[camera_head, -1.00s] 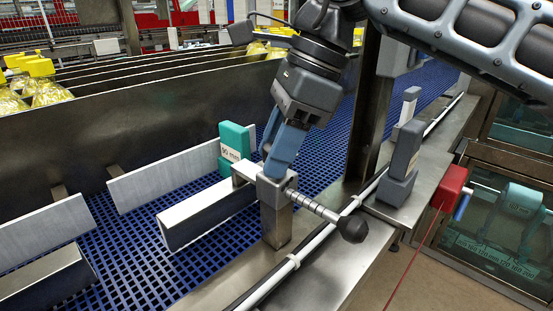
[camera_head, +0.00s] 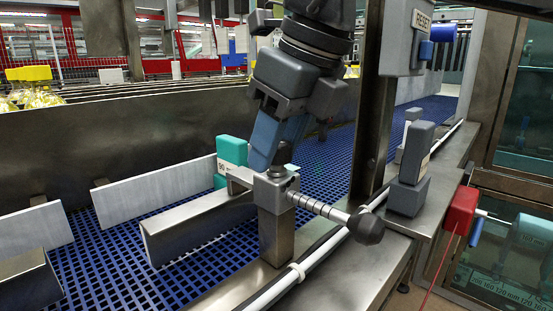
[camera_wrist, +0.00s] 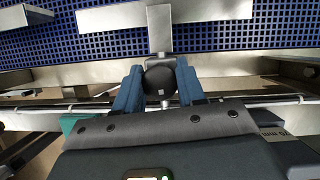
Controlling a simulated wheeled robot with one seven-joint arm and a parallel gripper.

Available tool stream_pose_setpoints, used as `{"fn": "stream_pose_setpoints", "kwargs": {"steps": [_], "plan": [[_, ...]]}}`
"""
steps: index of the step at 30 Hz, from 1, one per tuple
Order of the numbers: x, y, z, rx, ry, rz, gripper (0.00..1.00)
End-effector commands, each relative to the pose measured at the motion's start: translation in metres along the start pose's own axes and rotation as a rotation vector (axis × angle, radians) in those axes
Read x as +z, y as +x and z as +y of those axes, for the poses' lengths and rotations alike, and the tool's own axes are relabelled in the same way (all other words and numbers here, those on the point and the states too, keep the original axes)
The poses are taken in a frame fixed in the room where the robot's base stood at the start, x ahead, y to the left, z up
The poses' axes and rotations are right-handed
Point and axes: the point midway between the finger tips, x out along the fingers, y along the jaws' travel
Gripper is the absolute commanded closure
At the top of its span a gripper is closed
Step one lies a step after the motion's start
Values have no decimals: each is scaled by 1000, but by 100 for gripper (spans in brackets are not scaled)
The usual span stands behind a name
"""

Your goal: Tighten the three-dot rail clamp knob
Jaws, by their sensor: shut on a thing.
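My gripper (camera_head: 272,150) is at the top of a metal rail clamp (camera_head: 275,215). Its blue fingers are shut on a dark round knob, which shows between them in the wrist view (camera_wrist: 160,76); part of it shows behind a finger in the head view. A threaded rod (camera_head: 318,207) with a black ball end (camera_head: 367,227) sticks out of the clamp to the right. A metal guide rail (camera_head: 195,225) runs left of the clamp over the blue belt. No dot marks are readable on the clamp.
A teal gauge block (camera_head: 232,150) stands behind the clamp near a pale side rail (camera_head: 160,188). A grey block-shaped part (camera_head: 410,170) stands on the right ledge by a dark upright post (camera_head: 372,130). A red box (camera_head: 461,210) with a red cord hangs further right.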

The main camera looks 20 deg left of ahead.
Motion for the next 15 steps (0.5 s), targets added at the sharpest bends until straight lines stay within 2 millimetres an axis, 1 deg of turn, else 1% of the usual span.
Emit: {"fn": "stream_pose_setpoints", "kwargs": {"steps": [6,15], "plan": [[1,-2,-1,-33,70,-5,91],[2,-3,-1,-44,98,-5,91]]}}
